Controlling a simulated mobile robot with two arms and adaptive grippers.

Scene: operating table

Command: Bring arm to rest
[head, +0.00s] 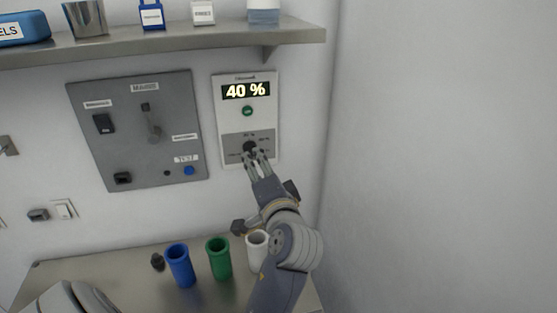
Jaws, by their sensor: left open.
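My left gripper (258,158) is raised to the wall in front of the white control panel (229,125). Its fingers are open and lie close to the black knob (249,147) on the panel's grey lower part. I cannot tell whether the fingers touch the knob. The panel's display (246,90) reads 40 %, with a green button (247,111) below it. My left arm reaches up from the bottom of the picture, over the right end of the table. My right gripper is out of view.
A grey switch panel (125,165) is to the left. Above runs a metal shelf (180,43) with several containers. On the table (130,262) stand blue (180,266), green (219,260) and white (257,246) cups, the white one beside my arm. The wall on the right is bare.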

